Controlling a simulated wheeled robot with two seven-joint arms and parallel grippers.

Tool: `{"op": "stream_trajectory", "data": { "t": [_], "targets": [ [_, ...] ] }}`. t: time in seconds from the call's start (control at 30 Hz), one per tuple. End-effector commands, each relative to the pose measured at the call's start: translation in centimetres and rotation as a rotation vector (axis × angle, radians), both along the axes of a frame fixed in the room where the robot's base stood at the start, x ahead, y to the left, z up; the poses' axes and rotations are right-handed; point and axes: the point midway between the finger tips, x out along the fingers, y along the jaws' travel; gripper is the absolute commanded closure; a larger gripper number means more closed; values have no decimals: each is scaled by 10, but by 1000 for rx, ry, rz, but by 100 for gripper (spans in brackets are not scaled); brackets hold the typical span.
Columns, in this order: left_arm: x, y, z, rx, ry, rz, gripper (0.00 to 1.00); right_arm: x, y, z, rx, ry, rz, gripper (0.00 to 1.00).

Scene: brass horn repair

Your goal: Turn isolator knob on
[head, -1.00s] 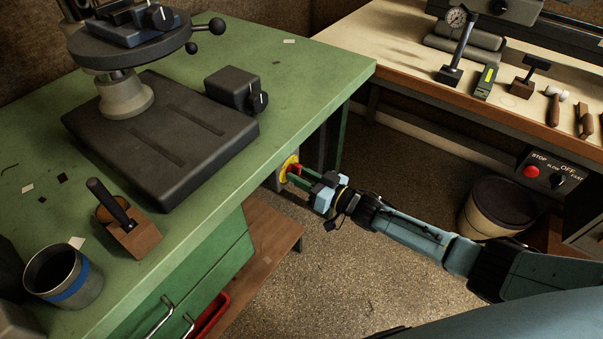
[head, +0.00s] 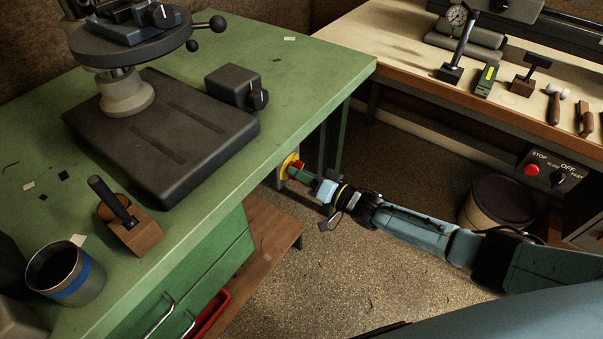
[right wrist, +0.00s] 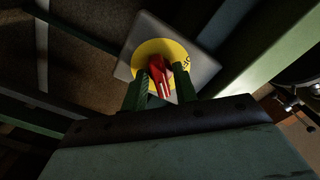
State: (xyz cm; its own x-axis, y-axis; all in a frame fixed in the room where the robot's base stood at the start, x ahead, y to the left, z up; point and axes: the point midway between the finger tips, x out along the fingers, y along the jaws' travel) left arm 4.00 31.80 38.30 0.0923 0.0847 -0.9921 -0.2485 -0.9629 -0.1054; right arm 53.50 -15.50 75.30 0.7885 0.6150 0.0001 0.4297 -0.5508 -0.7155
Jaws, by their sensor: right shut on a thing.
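The isolator knob is red on a yellow disc. In the head view the knob (head: 296,167) sits on the yellow disc (head: 288,161) at the side of the green bench. In the right wrist view the red knob (right wrist: 160,78) stands tilted on the yellow disc (right wrist: 176,50), fixed to a grey plate (right wrist: 203,68). My right gripper (head: 300,172) is shut on the knob, with a green finger on each side of it in the right wrist view (right wrist: 160,88). Lettering on the disc is partly visible and hard to read. My left gripper is not in view.
The green bench (head: 300,85) carries a drill press base (head: 165,145), a cup (head: 65,273) and a wooden block (head: 137,235). A wooden bench (head: 400,50) with tools and a dark bin (head: 497,203) stand right. The floor between is clear.

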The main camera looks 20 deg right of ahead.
Motion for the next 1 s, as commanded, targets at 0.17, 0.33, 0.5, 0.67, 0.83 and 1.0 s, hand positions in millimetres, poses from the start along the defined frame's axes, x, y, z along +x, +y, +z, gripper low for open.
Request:
{"op": "stream_trajectory", "data": {
  "t": [0.17, 0.33, 0.5, 0.67, 0.83, 1.0],
  "targets": [
    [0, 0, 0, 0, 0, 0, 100, -1, 0, -2, 2, 7, 0, 94],
    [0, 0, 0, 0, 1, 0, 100, -1, 0, -2, 1, 6, 0, 94],
    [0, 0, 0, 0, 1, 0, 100, -1, 0, -1, 2, 5, 0, 64],
    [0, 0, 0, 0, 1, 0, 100, -1, 0, -1, 2, 4, 0, 64],
    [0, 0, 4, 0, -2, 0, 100, -11, -9, -1, 1, 5, -1, 64],
    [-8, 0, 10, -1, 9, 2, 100, -38, -29, 0, 0, 8, 0, 64]
  ]
}}
